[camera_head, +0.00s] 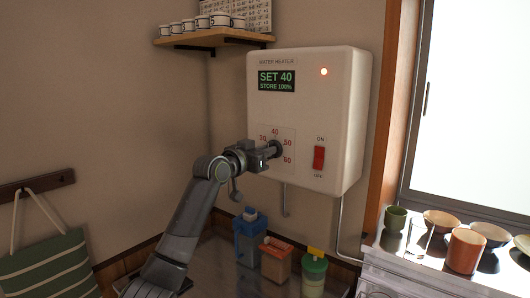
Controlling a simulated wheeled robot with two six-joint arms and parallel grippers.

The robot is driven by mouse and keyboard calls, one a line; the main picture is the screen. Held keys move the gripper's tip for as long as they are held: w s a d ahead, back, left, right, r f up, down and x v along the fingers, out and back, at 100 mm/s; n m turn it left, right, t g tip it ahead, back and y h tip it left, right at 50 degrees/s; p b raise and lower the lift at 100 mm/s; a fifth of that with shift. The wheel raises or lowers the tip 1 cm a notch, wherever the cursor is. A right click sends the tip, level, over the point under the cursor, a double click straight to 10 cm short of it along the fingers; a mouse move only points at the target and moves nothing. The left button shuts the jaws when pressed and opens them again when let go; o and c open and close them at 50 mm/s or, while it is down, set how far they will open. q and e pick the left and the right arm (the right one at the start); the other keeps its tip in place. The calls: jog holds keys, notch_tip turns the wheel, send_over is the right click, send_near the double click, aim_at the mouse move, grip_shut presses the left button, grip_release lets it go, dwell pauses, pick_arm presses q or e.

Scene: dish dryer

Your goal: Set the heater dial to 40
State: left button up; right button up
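The white water heater (302,120) hangs on the wall. Its green display (276,81) reads "SET 40" and "STORE 100%", and a small orange-red light (324,71) is lit. The dial (276,149) sits at the lower left of the front, ringed by the printed numbers 30, 40, 50 and 60. My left gripper (270,152) is at the dial, its fingers reaching to it from the left and covering part of it. I cannot tell whether the fingers are closed on the knob. The dial's pointer is hidden. My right gripper is not in view.
A red on/off switch (319,158) is to the right of the dial. A counter below holds a blue carton (250,240), an orange-topped box (276,262) and a green container (313,272). Cups and bowls stand at the right by the window. A wooden shelf (213,38) is upper left.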

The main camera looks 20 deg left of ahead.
pick_arm(q)
jog(key=o, duration=0.4)
jog(key=shift+o, duration=0.2)
jog(key=shift+s+a, duration=0.1)
jog(key=b+v, duration=0.5)
jog(key=v, duration=1.2)
